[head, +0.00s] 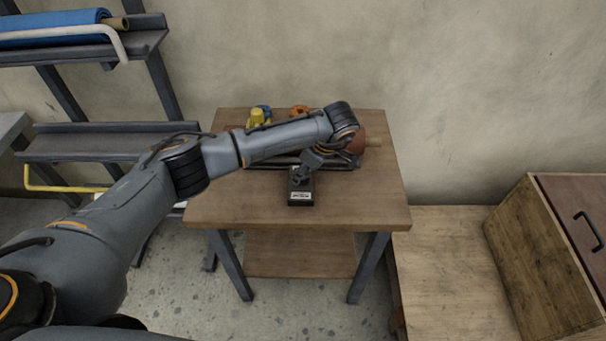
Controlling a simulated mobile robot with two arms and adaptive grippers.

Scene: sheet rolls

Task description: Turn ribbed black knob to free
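A small black box (301,198) with a white label on its front stands on the wooden table (230,205), near the middle of its front part. My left arm reaches in from the left, and my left gripper (300,178) points down at the top of the box. The gripper covers the top of the box, so I cannot make out the ribbed black knob. I cannot tell whether the fingers touch anything or how far apart they are. My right gripper is not in view.
Behind my arm on the table are a yellow object (257,118), an orange object (298,110) and a partly hidden brown roll (374,141). A rack with a blue roll (50,28) stands at left. A wooden drawer cabinet (545,260) stands at right.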

